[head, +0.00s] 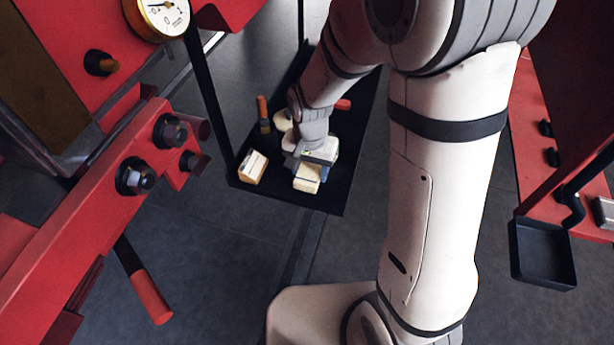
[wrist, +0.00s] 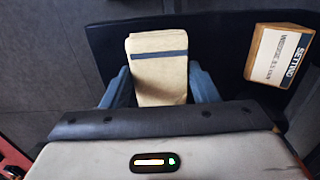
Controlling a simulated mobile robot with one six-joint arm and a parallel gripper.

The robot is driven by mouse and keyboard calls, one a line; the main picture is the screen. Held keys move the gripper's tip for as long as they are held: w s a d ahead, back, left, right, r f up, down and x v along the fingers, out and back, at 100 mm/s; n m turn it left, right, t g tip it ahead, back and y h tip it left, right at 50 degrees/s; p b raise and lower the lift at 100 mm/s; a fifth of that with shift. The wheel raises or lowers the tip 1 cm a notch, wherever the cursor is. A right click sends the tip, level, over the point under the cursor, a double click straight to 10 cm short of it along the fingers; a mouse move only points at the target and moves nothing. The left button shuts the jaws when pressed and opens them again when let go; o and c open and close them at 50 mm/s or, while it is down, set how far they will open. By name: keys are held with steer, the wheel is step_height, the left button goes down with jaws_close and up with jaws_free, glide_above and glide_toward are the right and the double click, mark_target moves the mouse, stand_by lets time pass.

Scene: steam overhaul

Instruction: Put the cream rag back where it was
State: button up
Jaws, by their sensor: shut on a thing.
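The cream rag (wrist: 158,80) is a folded cream cloth with a dark stripe across it. In the wrist view it sits between the two blue fingers of my gripper (wrist: 162,92), which is shut on it. In the head view the rag (head: 308,178) shows at the front part of a black tray (head: 325,204), below my gripper (head: 312,172). The rag is over the tray, near its front edge. I cannot tell whether it touches the tray floor. Part of the rag is hidden by my wrist.
A small box labelled "SETTING" (head: 252,166) lies at the tray's left front corner; it also shows in the wrist view (wrist: 280,56). An orange-handled tool (head: 263,110) and a red-handled item (head: 343,104) are farther back. An empty black bin (head: 541,254) hangs at right.

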mark_target(309, 180)
steer(key=shift+s+f, duration=0.1)
steer(key=shift+f, duration=2.05)
steer(key=shift+f, duration=0.1)
steer(key=o, duration=0.9)
step_height(309, 180, up, 12)
steer(key=shift+d+r, duration=0.1)
steer(key=shift+r, duration=0.15)
steer(key=s+d+r+n+t, duration=0.1)
steer(key=s+d+r, duration=0.2)
steer(key=s+d, duration=0.1)
steer(key=s+d+r+n+t, duration=0.1)
steer(key=s+d+r, duration=0.2)
steer(key=s+d, duration=0.1)
steer(key=s+d+r+n+t, duration=0.1)
steer(key=s+d+r+n, duration=0.1)
steer(key=s+d+r, duration=0.1)
steer(key=shift+s+d+r, duration=0.2)
steer(key=shift+s+d, duration=0.25)
steer(key=shift+s, duration=0.1)
